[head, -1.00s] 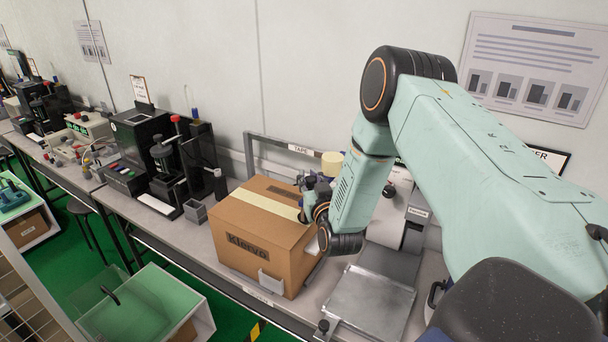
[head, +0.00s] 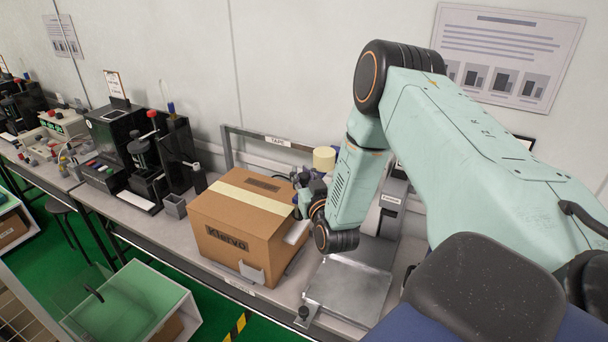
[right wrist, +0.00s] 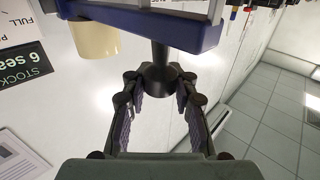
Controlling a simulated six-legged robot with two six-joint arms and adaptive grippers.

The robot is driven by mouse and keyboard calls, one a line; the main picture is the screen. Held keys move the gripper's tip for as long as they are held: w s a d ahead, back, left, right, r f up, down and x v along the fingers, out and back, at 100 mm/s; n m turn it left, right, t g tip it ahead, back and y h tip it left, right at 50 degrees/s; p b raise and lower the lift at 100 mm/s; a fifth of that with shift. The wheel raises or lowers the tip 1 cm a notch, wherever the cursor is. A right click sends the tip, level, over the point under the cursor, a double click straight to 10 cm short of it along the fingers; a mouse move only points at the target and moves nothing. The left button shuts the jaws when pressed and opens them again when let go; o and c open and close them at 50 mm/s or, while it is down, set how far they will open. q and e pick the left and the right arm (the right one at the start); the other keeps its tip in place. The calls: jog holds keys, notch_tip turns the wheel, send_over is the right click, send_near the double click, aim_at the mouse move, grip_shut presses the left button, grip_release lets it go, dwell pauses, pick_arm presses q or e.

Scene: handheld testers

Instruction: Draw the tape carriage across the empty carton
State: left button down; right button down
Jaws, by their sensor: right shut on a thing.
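The brown carton (head: 235,251), marked "Klervo", stands closed on the bench, with a pale strip (head: 245,197) across its top. The tape carriage, with its cream roll (head: 324,159), is at the carton's far right end and partly hidden by my arm. In the right wrist view, the blue carriage body (right wrist: 150,26) and cream roll (right wrist: 95,38) are above my fingers. My right gripper (head: 303,187) is shut on the carriage's dark knob (right wrist: 158,75); it also shows in the right wrist view (right wrist: 160,92). My left gripper is not in view.
A grey frame labelled "TAPE" (head: 277,142) stands behind the carton. A bare metal plate (head: 348,288) lies right of it. A small grey bin (head: 174,205) and black testers (head: 110,138) stand to the left. A green-topped bin (head: 125,300) is below the bench.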

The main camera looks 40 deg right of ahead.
jog(key=shift+w+a+f, duration=0.1)
jog(key=shift+a+f, duration=0.15)
jog(key=shift+a, duration=0.05)
jog(key=c, duration=1.5)
grip_release()
jog(key=o, duration=0.5)
jog(key=shift+s+r, duration=0.35)
jog(key=shift+s, duration=0.05)
jog(key=shift+c, duration=0.2)
jog(key=shift+w+d+f, duration=0.1)
jog(key=shift+w, duration=0.2)
jog(key=shift+s+f, duration=0.1)
jog(key=shift+s, duration=0.3)
jog(key=v, duration=1.1)
jog(key=shift+s+a+r, duration=0.2)
jog(key=shift+s, duration=0.1)
jog(key=shift+w+f, duration=0.1)
jog(key=shift+w, duration=0.1)
